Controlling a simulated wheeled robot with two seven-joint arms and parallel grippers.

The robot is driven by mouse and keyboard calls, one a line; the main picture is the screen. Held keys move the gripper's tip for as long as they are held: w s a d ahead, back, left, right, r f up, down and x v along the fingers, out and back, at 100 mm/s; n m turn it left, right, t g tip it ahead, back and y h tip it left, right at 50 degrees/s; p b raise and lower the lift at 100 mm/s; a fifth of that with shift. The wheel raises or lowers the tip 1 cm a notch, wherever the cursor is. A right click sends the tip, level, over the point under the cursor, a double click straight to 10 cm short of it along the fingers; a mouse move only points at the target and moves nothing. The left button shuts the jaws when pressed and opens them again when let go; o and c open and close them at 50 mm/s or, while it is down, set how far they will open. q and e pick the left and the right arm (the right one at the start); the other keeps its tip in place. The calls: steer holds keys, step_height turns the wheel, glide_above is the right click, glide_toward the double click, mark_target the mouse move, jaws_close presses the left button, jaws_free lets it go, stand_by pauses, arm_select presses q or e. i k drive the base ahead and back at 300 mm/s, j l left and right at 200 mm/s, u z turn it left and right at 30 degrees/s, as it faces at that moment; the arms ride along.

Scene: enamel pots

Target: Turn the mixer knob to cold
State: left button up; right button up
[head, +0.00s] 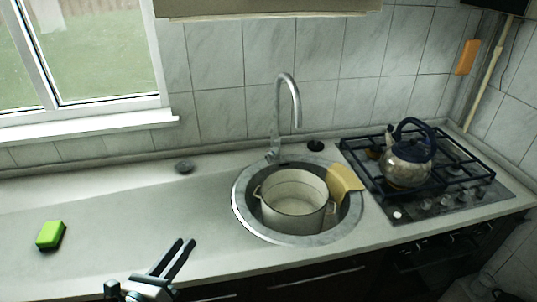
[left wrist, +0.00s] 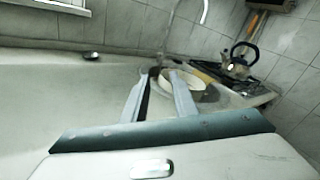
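The mixer tap (head: 290,105) is a tall curved grey faucet behind the round sink. Its base and small side lever, the knob (head: 272,154), show at the sink's back edge; which way the knob is turned is too small to tell. The tap also shows at the top of the left wrist view (left wrist: 170,28). My left gripper (head: 184,250) is over the front of the counter, left of the sink and well apart from the tap. Its two fingers (left wrist: 160,85) are spread with nothing between them.
A cream enamel pot (head: 295,208) stands in the round sink (head: 243,212), with a yellow cloth (head: 345,178) at its right rim. A kettle (head: 408,165) stands on the gas hob (head: 450,205). A green sponge (head: 50,234) lies left. The counter between is largely clear.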

mark_target(270, 157)
steer(key=i+l, duration=0.35)
steer(key=i, duration=0.15)
steer(key=i+l, duration=0.3)
steer(key=i, duration=0.25)
